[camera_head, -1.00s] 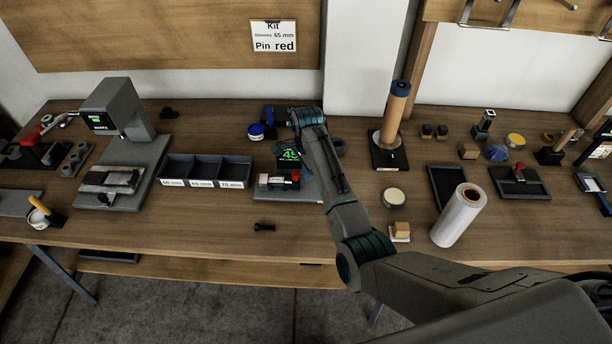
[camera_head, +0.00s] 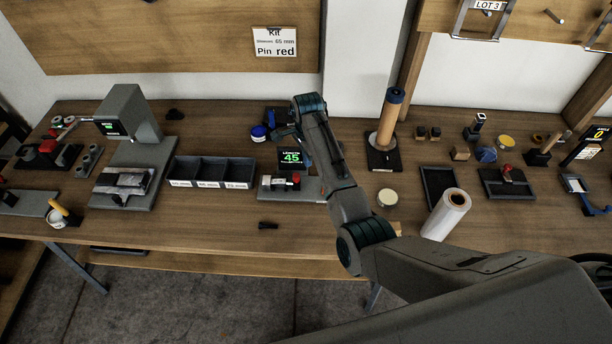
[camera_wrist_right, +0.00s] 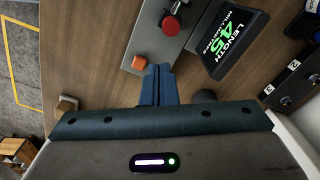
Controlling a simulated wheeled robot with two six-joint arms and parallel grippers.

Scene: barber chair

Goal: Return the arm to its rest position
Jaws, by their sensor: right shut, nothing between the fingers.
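My right arm reaches in from the lower right in the head view, over the bench. My left gripper is not in view.
A press (camera_head: 130,125) and a three-compartment bin (camera_head: 211,172) stand left of the gauge. A spindle with a brown roll (camera_head: 388,118), a white roll (camera_head: 446,214) and trays (camera_head: 439,187) stand to the right.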

